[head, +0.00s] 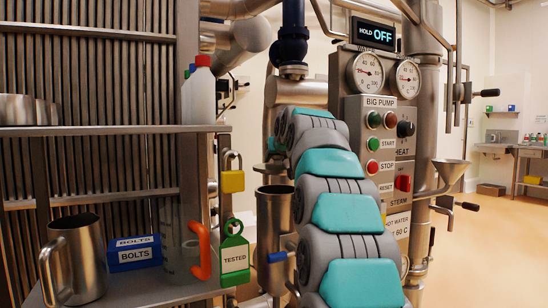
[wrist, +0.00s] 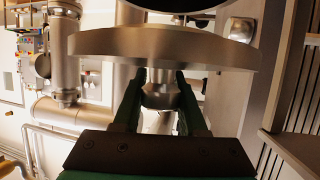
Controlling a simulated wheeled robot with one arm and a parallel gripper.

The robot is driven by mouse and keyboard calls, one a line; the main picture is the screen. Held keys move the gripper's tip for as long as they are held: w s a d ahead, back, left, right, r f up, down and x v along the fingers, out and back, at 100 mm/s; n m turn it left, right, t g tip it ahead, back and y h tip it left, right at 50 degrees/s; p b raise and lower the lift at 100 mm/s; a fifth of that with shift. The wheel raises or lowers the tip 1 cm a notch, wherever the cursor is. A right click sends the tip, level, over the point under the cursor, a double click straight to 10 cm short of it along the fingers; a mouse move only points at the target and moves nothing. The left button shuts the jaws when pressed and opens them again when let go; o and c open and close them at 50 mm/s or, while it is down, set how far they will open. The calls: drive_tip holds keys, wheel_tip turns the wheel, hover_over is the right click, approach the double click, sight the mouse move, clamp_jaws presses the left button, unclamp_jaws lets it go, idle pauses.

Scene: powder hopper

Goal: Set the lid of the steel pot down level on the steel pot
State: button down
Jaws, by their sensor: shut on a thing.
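In the wrist view my gripper (wrist: 160,84) is shut on the small steel knob of the lid (wrist: 160,48). The lid is a wide, thick steel disc across the upper part of that view and looks about level there. A dark round shape shows at the top edge beyond it; I cannot tell what it is. An open, upright steel vessel (head: 274,220), which may be the steel pot, stands just left of my arm. I cannot see the lid touching any vessel.
A shelf (head: 130,129) at left holds a white bottle with a red cap (head: 202,92) and low steel ware (head: 28,111). Below are a steel jug (head: 78,262), a blue bolts box (head: 135,252) and a green tag (head: 235,255). The control panel (head: 385,150) stands close right.

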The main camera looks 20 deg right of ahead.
sight(283, 168)
drive_tip(key=shift+f+b, duration=1.45)
drive_tip(key=shift+f, duration=0.8)
drive_tip(key=shift+s+f, duration=0.1)
drive_tip(key=shift+f, duration=0.35)
drive_tip(key=shift+c, duration=1.9)
unclamp_jaws()
drive_tip(key=shift+b+v, duration=0.4)
drive_tip(key=shift+v, duration=3.55)
